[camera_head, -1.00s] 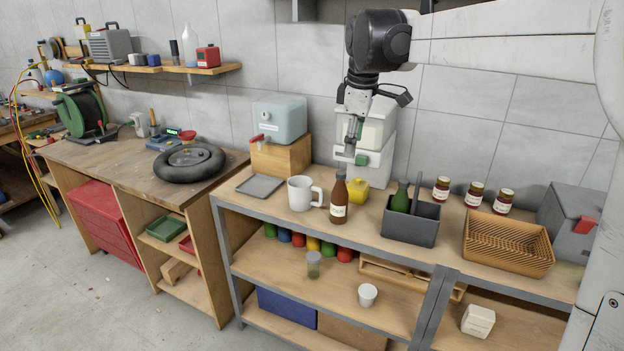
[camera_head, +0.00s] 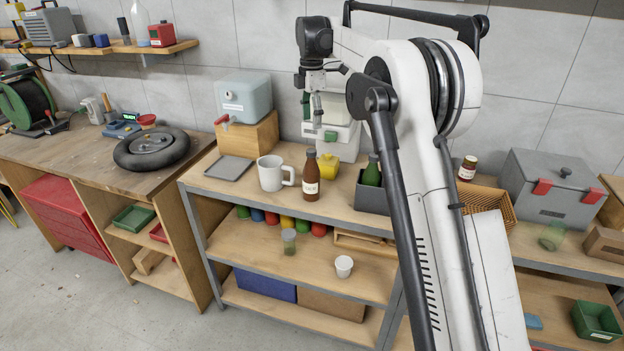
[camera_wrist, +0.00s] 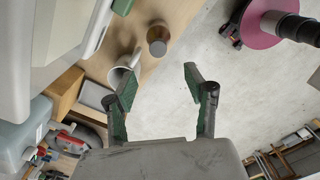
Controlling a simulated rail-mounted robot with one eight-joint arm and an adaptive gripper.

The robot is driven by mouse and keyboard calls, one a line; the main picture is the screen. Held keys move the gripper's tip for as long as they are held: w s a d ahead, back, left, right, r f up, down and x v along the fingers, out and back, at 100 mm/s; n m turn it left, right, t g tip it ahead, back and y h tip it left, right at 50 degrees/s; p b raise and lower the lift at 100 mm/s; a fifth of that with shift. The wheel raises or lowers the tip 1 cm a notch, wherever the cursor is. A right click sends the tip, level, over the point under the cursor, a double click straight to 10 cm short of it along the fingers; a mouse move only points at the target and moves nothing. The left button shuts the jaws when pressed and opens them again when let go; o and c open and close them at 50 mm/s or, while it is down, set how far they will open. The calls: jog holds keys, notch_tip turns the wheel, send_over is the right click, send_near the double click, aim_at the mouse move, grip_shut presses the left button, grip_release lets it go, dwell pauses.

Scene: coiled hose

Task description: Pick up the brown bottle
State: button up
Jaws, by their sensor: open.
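The brown bottle (camera_head: 311,184) stands upright on the shelf unit's top, with a dark cap and pale label. It is just right of a white mug (camera_head: 271,174). My gripper (camera_head: 317,122) shows small above and behind the bottle in the head view, in front of a white machine. In the wrist view my gripper (camera_wrist: 163,62) is open, with nothing between its fingers. There the bottle (camera_wrist: 158,36) shows as a brown round shape beyond the fingertips. The mug (camera_wrist: 117,74) is partly hidden by the left finger.
A yellow object (camera_head: 328,166) stands close behind the bottle. A grey bin (camera_head: 370,196) with a green bottle (camera_head: 372,170) is to the right, partly hidden by my arm. A grey tray (camera_head: 229,168) lies left of the mug. The shelf's front edge is close to the bottle.

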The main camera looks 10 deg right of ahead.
aim_at(311, 150)
notch_tip(311, 150, down, 8)
jog(key=shift+r+p, duration=0.1)
jog(key=shift+p, duration=0.2)
jog(key=shift+w+a+f+p, duration=0.15)
jog(key=shift+f+p, duration=0.35)
jog(key=shift+f, duration=2.1)
jog(key=shift+c, duration=0.5)
grip_shut()
